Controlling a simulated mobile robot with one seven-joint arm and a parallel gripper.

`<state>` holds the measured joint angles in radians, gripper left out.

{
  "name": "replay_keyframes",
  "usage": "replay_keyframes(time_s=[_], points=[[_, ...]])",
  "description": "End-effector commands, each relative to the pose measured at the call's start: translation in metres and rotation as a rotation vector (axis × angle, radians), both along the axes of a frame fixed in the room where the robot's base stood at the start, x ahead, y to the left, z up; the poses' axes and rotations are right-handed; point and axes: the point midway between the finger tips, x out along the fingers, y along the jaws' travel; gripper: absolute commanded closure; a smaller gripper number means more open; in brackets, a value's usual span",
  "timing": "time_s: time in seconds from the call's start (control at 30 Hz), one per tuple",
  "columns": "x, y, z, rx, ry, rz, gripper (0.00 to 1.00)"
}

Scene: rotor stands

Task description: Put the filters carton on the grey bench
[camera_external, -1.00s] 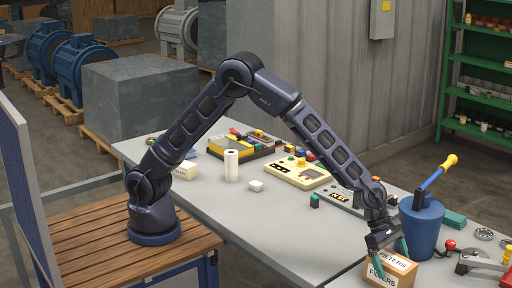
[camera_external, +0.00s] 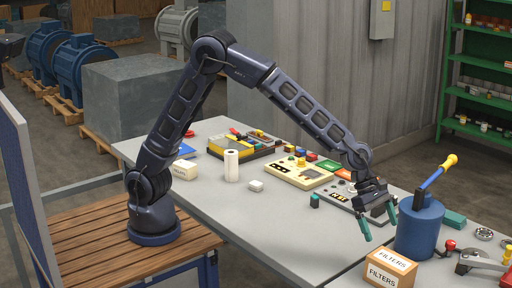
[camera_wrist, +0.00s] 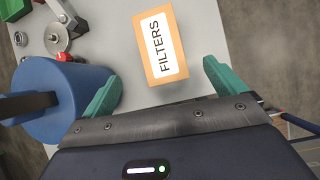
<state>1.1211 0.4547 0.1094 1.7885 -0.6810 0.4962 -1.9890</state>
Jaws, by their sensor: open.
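The filters carton (camera_external: 390,270) is an orange-brown box with white labels reading FILTERS. It sits on the grey bench (camera_external: 285,228) at the front right, by the blue container. In the wrist view the carton (camera_wrist: 161,45) lies beyond the fingertips, between their lines. My gripper (camera_external: 379,222) is open and empty, with teal fingers, above and behind the carton and apart from it. Both fingers also show in the wrist view (camera_wrist: 160,82).
A blue container (camera_external: 419,230) with a yellow-handled tool (camera_external: 436,174) stands right beside my gripper. A metal clamp-like tool (camera_external: 480,262) lies further right. A control box (camera_external: 298,173), a white roll (camera_external: 231,165) and several small parts are further back. The bench's front middle is clear.

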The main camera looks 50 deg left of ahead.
Motion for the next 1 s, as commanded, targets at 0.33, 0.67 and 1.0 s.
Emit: replay_keyframes(time_s=[0.33, 0.67, 1.0], points=[[0.052, 0.097, 0.06, 0.015, -0.145, -0.135, 0.04], [0.088, 0.264, 0.13, 0.097, -0.385, -0.382, 0.04], [0.07, 0.43, 0.173, 0.246, -0.595, -0.641, 0.04]])
